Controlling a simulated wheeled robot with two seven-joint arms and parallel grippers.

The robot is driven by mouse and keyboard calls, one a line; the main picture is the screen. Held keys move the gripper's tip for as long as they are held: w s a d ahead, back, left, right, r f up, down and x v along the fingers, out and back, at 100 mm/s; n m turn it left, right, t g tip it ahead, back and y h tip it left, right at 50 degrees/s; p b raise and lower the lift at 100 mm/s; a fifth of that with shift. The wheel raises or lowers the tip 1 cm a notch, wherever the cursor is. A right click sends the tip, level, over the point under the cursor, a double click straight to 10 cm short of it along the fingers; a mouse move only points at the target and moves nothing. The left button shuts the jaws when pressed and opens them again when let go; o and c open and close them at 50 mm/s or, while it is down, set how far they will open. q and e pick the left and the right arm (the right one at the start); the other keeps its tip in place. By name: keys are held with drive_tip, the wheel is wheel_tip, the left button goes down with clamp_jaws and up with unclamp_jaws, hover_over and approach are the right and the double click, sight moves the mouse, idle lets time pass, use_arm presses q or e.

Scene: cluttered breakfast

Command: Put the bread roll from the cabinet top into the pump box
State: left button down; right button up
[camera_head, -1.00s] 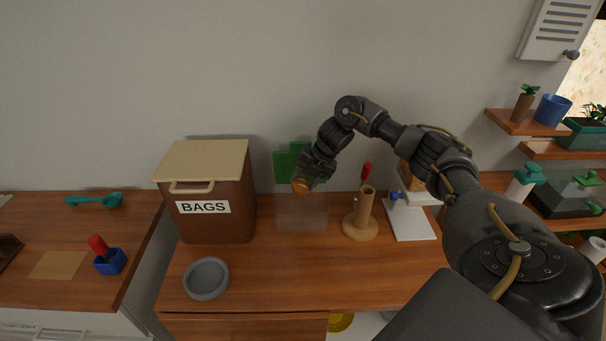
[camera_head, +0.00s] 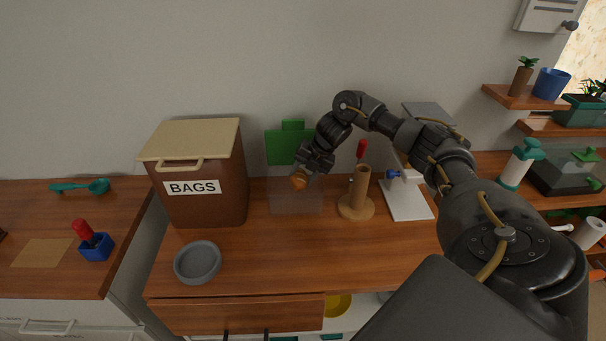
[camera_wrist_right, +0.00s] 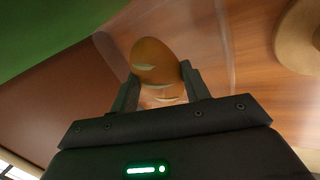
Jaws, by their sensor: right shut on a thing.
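The bread roll (camera_head: 299,183) is brown and rounded, held in my right gripper (camera_head: 304,174). In the right wrist view the roll (camera_wrist_right: 157,62) sits between both fingers of the gripper (camera_wrist_right: 159,78), with pale score marks showing. The clear box (camera_head: 296,202), which I take as the pump box, stands on the wooden cabinet top with a green panel (camera_head: 288,147) upright behind it. The roll appears over or within the clear box's upper part; its exact depth is hard to tell. My left gripper is not in view.
A brown BAGS bin (camera_head: 205,200) stands left of the clear box, and a grey bowl (camera_head: 197,262) is in front. A wooden post on a round base (camera_head: 356,208) and a white stand (camera_head: 408,203) are close on the right.

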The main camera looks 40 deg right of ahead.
drive_tip(key=o, duration=1.1)
drive_tip(key=shift+c, duration=0.2)
drive_tip(key=shift+r, duration=0.2)
drive_tip(key=v, duration=1)
drive_tip(key=shift+r, duration=0.25)
drive_tip(key=shift+s+d, duration=0.1)
